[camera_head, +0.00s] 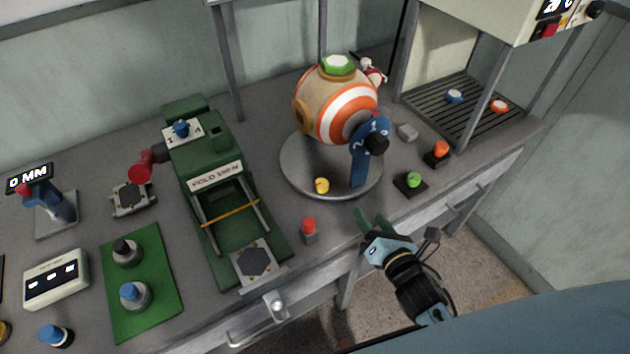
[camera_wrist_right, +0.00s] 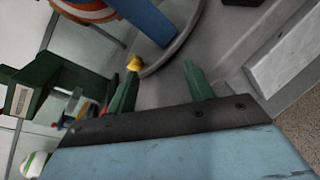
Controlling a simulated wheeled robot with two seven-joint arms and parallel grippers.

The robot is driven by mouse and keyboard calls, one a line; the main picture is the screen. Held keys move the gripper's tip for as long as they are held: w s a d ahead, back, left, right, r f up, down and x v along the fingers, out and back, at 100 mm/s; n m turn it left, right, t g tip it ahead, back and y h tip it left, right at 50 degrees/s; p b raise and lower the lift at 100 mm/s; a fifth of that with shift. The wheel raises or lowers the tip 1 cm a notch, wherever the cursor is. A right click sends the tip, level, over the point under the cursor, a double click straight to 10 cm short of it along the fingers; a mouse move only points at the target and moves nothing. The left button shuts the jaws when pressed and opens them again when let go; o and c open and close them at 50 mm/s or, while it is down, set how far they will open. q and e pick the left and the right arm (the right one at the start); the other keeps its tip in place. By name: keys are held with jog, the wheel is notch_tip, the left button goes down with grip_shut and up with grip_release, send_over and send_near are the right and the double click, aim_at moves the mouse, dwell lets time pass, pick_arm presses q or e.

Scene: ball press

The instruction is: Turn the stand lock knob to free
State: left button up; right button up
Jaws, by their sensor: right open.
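A ball with orange and white stripes (camera_head: 340,105) sits on a stand with a grey round base (camera_head: 300,175) and a blue upright (camera_head: 359,165). A black knob (camera_head: 377,143) is on the upright's upper part. A small yellow knob (camera_head: 321,185) is at the base's front rim; it also shows in the right wrist view (camera_wrist_right: 133,62), in line with the tip of one finger. I cannot tell which of these is the lock knob. My right gripper (camera_head: 370,222) is open and empty, in front of the stand near the table edge. My left gripper is out of view.
A red button (camera_head: 309,228) stands left of my right gripper, and a green button (camera_head: 414,180) to its right. A green press (camera_head: 210,170) stands left of the stand. An orange button (camera_head: 440,149) and a frame with a slatted floor are at right.

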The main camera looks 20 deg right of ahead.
aim_at(327, 185)
jog(key=a+n+y, duration=0.1)
jog(key=n, duration=0.1)
jog(key=n+t+y, duration=0.1)
jog(key=n, duration=0.1)
jog(key=a+n+y, duration=0.1)
jog(key=n, duration=0.2)
jog(key=shift+s+a+f, duration=0.2)
jog(key=shift+s+a, duration=0.1)
jog(key=shift+a, duration=0.05)
jog(key=shift+a+n+t+y, duration=0.4)
jog(key=shift+a+n, duration=0.05)
jog(key=shift+n, duration=0.65)
jog(key=x, duration=1.3)
jog(key=shift+a+f, duration=0.1)
jog(key=shift+a, duration=0.05)
jog(key=c, duration=1)
jog(key=shift+w+d+n+g+y, duration=0.1)
jog(key=shift+n+g+y, duration=0.15)
jog(key=shift+n+y, duration=0.35)
jog(key=shift+w+d+n+g+y, duration=0.15)
jog(key=shift+n+g+y, duration=0.2)
jog(key=shift+y, duration=0.45)
jog(key=n+g+y+b, duration=0.1)
jog(key=n+y+b, duration=0.1)
jog(key=y, duration=0.1)
jog(key=shift+d, duration=0.1)
jog(key=shift+n+g+y, duration=0.35)
jog(key=shift+g+y, duration=0.05)
